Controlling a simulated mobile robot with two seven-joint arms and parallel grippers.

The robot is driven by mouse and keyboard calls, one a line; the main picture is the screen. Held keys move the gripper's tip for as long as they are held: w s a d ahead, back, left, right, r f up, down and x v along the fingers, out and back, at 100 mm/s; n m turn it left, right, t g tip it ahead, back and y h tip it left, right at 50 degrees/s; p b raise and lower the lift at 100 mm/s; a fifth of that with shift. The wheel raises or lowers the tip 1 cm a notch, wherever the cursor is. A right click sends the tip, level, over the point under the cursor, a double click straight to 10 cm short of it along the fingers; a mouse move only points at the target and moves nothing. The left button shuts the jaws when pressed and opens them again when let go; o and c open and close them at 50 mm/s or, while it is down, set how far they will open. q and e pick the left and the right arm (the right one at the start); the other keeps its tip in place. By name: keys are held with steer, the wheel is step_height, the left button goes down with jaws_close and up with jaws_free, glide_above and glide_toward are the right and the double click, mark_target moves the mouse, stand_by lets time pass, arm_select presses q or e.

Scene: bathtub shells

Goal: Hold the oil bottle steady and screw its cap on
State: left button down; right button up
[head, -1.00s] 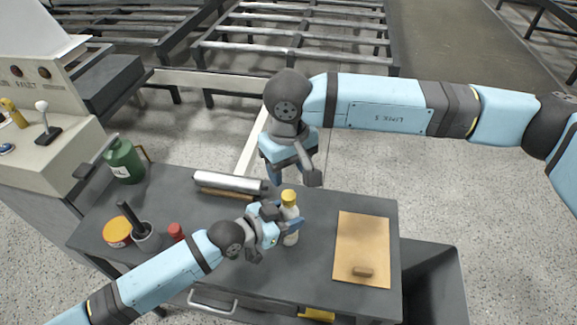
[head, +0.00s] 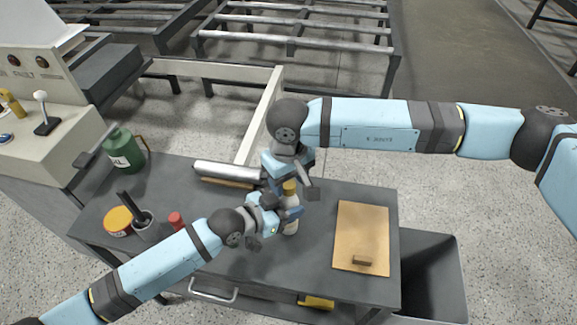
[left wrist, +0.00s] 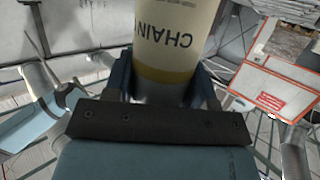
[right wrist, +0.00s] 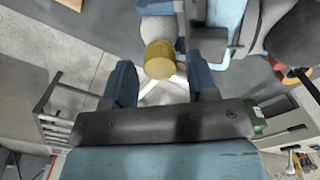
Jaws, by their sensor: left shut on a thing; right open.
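The oil bottle (head: 291,224) stands upright on the dark table, pale with a yellow cap (head: 289,188) at its top. In the left wrist view the bottle (left wrist: 178,30) shows part of the word "CHAIN". My left gripper (head: 287,213) is shut on the bottle's body. My right gripper (head: 291,182) is above and around the cap's height, pointing down. In the right wrist view the ribbed yellow cap (right wrist: 159,60) lies between the open fingers (right wrist: 160,85), with gaps on both sides. Whether the cap is threaded on the neck cannot be told.
A clipboard-like tan board (head: 361,228) with a small brown block (head: 362,261) lies at the table's right.

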steer(key=shift+f, duration=0.45)
steer(key=c, duration=0.9)
steer(key=m, duration=0.4)
steer(key=shift+m, duration=0.4)
steer(key=shift+c, duration=0.2)
steer(key=m, duration=0.6)
steer(key=shift+m, duration=0.3)
steer(key=m, duration=0.6)
steer(key=shift+m, duration=0.3)
steer(key=m, duration=0.8)
